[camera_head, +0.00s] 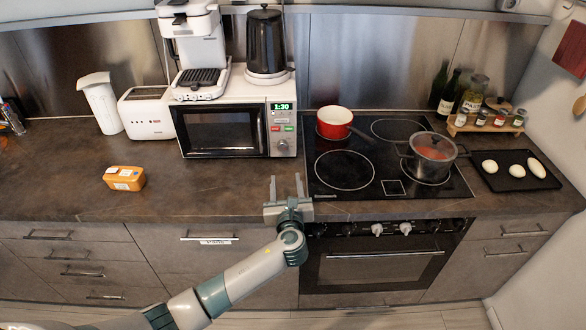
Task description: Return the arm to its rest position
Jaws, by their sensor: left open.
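My left arm reaches in from the bottom left, over the drawer fronts. My left gripper (287,188) is open and empty at the counter's front edge, just left of the hob. Its two fingers point away from me, toward the microwave side of the counter. I cannot tell whether it touches the counter. My right gripper is out of view.
The counter (230,195) is bare around the gripper. A microwave (225,128) stands behind it, and an orange package (124,178) lies left. The hob (375,160) carries a red pan (334,122) and a lidded pot (431,158). Drawers and oven (375,262) look shut.

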